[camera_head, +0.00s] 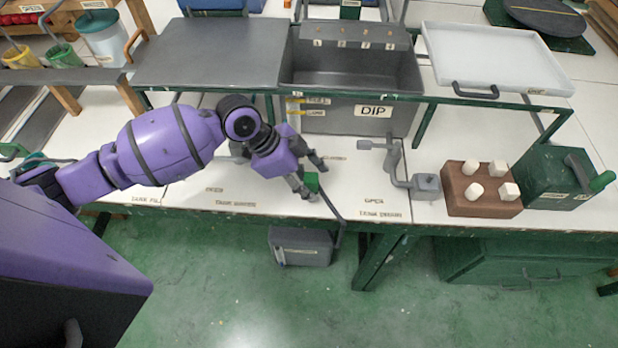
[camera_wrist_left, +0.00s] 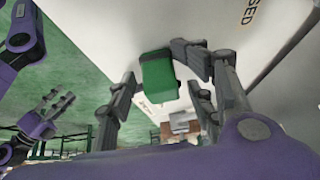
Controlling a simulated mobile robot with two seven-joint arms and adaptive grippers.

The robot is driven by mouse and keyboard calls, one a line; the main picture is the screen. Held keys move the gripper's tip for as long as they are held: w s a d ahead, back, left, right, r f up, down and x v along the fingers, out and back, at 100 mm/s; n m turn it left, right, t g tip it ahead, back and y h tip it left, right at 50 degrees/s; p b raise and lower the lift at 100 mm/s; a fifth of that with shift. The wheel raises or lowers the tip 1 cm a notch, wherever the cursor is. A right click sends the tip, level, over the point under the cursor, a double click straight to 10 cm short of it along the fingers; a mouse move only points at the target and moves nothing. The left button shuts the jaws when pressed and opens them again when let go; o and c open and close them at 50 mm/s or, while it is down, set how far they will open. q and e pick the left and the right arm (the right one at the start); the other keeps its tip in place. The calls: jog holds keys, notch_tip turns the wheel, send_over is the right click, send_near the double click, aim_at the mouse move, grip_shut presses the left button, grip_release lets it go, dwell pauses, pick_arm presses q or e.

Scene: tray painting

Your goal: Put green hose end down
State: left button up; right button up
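The green hose end (camera_head: 311,181) is a small green block at the table's front edge in the head view, with a thin grey hose running from it toward the lower right. My left gripper (camera_head: 312,174) is around it with fingers spread. In the left wrist view the green hose end (camera_wrist_left: 158,80) sits between the fingers of my left gripper (camera_wrist_left: 160,82), with a gap on the right side. Whether any finger touches it is hard to tell. My right gripper (camera_wrist_left: 55,105) shows small at the left of the wrist view, fingers spread and empty.
A grey tank marked DIP (camera_head: 372,112) stands behind my left gripper. A grey box (camera_head: 300,247) is below the table edge.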

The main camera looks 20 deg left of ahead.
pick_arm(q)
jog(key=shift+s+a+f, duration=0.15)
jog(key=shift+s+f, duration=0.05)
jog(key=shift+s, duration=0.05)
jog(key=shift+r, duration=0.3)
jog(key=v, duration=1.2)
jog(key=shift+r+p, duration=0.25)
jog(key=shift+p, duration=0.2)
jog(key=shift+w, duration=0.15)
